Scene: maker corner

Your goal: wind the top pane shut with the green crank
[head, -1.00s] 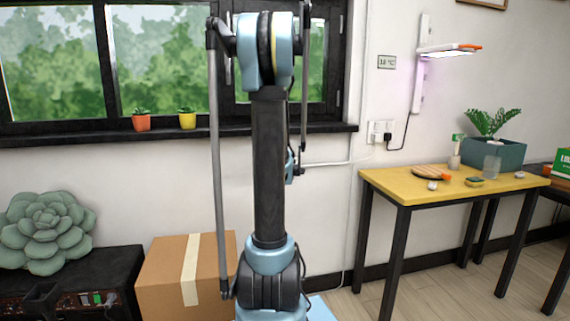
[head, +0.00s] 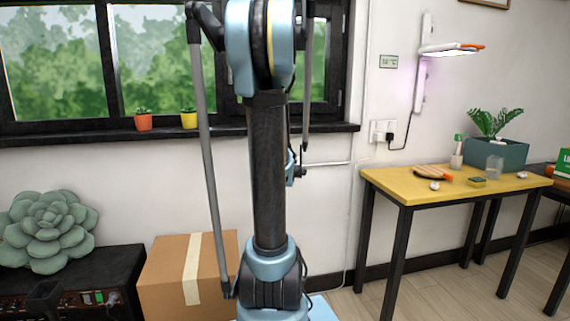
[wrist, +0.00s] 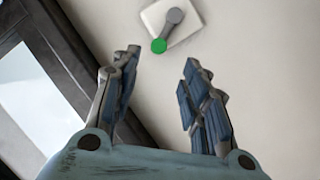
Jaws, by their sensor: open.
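The green crank shows in the wrist view as a grey arm with a round green knob (wrist: 158,46) at its lower-left end. It sits on a pale square plate (wrist: 184,22) on the wall. My gripper (wrist: 160,58) is open and empty, with its two fingers spread below the crank. The green knob appears just past the fingertips, between them and nearer the left finger; I see no contact. In the head view my arm hides part of the window (head: 165,60), and neither the crank nor the gripper's fingers can be made out there.
The dark window frame (wrist: 75,65) runs close by my left finger in the wrist view. In the head view, red (head: 143,121) and yellow (head: 188,119) pots stand on the sill. A cardboard box (head: 165,272) sits below, and a yellow table (head: 400,183) stands right.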

